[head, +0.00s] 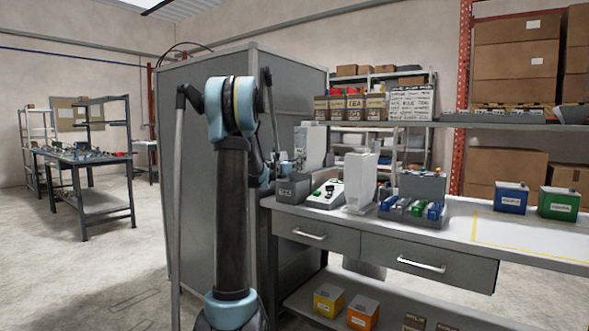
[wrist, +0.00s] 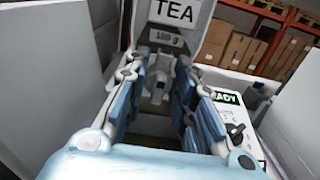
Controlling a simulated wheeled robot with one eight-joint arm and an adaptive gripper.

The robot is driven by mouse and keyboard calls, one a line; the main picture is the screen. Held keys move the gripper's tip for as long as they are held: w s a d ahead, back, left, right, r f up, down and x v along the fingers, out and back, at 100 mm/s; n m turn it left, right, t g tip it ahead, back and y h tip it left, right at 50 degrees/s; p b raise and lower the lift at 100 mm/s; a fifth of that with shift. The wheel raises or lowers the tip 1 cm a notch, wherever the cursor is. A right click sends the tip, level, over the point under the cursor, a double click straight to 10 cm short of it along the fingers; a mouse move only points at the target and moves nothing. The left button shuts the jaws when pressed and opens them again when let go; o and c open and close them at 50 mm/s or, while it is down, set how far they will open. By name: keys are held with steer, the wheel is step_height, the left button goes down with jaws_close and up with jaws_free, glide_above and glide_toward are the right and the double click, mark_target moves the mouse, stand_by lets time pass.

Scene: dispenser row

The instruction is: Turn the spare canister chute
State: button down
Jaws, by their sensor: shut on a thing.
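In the wrist view a pale dispenser (wrist: 213,42) carries a TEA label (wrist: 175,13) and a 150 g plate (wrist: 165,38). A small light-grey part (wrist: 161,70), knob- or chute-like, sits below the plate between my fingertips. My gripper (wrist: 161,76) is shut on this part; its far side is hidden. In the head view my gripper (head: 279,170) is at the left end of the bench, beside the tall grey-white dispenser (head: 312,146). A separate white canister unit (head: 360,178) stands upright to its right, apart from my gripper. Neither is visibly marked as spare.
A white device (head: 325,195) with a green display stands between the two units. A grey caddy (head: 424,186) with blue and green items stands to the right. Blue (head: 510,199) and green (head: 558,204) boxes stand farther right. A grey cabinet (head: 205,150) is close behind my arm.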

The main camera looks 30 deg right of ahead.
steer(key=m, duration=0.6)
steer(key=shift+s+m, duration=0.2)
steer(key=shift+m, duration=0.2)
steer(key=m, duration=1.1)
steer(key=f+m, duration=0.1)
steer(key=m, duration=0.4)
steer(key=shift+s+m, duration=0.1)
steer(key=shift+m, duration=0.2)
